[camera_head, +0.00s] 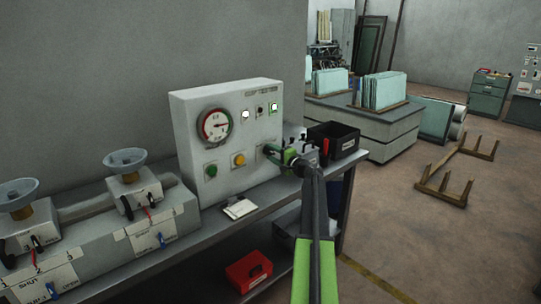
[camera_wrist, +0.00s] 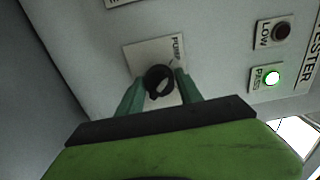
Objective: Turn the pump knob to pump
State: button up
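The pump knob (camera_wrist: 159,81) is a small dark round knob on a pale plate marked PUMP, seen in the wrist view. My gripper (camera_wrist: 160,84) has its two green fingers on either side of the knob, with the tips at or very near its sides. I cannot tell whether they press on it. In the head view my gripper (camera_head: 271,152) is at the lower right of the white tester panel (camera_head: 187,121), and it hides the knob there. The panel's gauge (camera_head: 215,125) has a red and green rim.
The PASS lamp (camera_wrist: 272,78) glows green; the LOW lamp (camera_wrist: 282,31) is dark. Green (camera_head: 211,170) and yellow (camera_head: 238,159) buttons sit below the gauge. A black bin (camera_head: 345,132) stands right of the panel. Valves with grey handwheels (camera_head: 125,160) are at the left.

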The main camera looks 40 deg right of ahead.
jog(key=o, duration=0.4)
jog(key=shift+c, duration=0.2)
jog(key=s+a, duration=0.1)
jog(key=s, duration=1.6)
jog(key=shift+s+a, duration=0.15)
jog(key=shift+s, duration=0.05)
